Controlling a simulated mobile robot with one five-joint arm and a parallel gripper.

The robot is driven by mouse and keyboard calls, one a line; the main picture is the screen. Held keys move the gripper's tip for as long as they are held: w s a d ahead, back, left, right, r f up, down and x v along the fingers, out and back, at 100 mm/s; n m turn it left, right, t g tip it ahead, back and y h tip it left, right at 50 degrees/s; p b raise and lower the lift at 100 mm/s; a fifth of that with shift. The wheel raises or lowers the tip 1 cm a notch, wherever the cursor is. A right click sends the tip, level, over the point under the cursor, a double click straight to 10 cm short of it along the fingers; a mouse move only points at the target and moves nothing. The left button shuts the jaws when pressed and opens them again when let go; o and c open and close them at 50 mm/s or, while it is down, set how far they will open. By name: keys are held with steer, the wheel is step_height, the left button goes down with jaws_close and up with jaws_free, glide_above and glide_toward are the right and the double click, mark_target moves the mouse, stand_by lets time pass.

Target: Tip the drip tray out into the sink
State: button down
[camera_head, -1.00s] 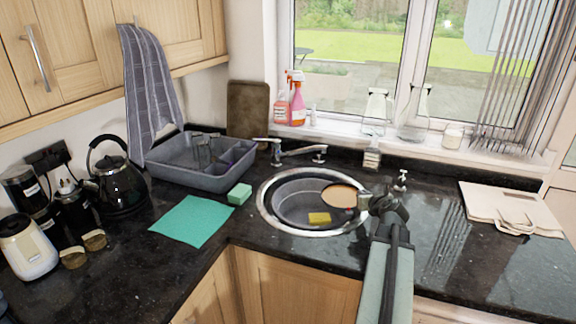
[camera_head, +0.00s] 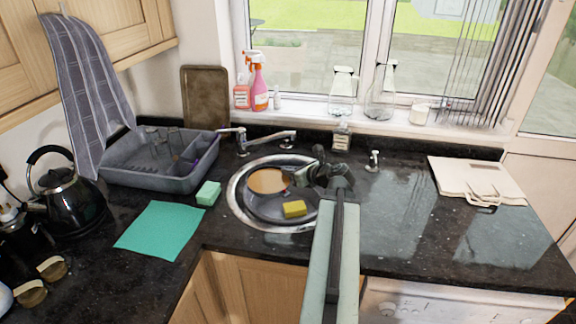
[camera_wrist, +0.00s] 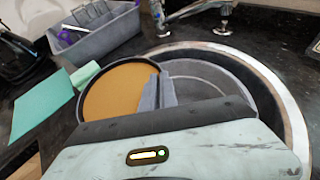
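The drip tray (camera_head: 268,181) is a round, shallow dark dish with orange-brown liquid in it. It is over the back left part of the round steel sink (camera_head: 236,208), and looks about level. In the wrist view the tray (camera_wrist: 115,92) shows at left, with the liquid spread across it. My gripper (camera_head: 300,178) comes in from the right and is shut on the tray's right edge; its fingers also show in the wrist view (camera_wrist: 160,88). The exact grip point is partly hidden.
A yellow sponge (camera_head: 294,209) lies in the sink. The tap (camera_head: 262,138) stands behind it. A green sponge (camera_head: 208,193), teal cloth (camera_head: 161,230) and grey dish rack (camera_head: 150,176) are to the left. The counter right of the sink is mostly clear.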

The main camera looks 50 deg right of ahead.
steer(key=shift+s+a+r+n+y, duration=0.5)
steer(key=shift+s+a+r+y, duration=0.15)
steer(key=shift+a+r+y, duration=0.1)
steer(key=shift+s+a, duration=0.15)
steer(key=shift+a, duration=0.1)
steer(key=shift+f, duration=0.45)
step_height(320, 180, down, 2)
steer(key=y+b, duration=0.1)
steer(key=b, duration=0.1)
steer(key=shift+d+f+b, duration=0.1)
steer(key=shift+f+b, duration=0.05)
steer(key=shift+b, duration=0.25)
steer(key=shift+d+r+m+y+p, duration=0.1)
steer(key=shift+r+m+y+p, duration=0.25)
steer(key=shift+m, duration=0.25)
steer(key=shift+r, duration=0.15)
steer(key=shift+s, duration=0.15)
steer(key=shift+m, duration=0.3)
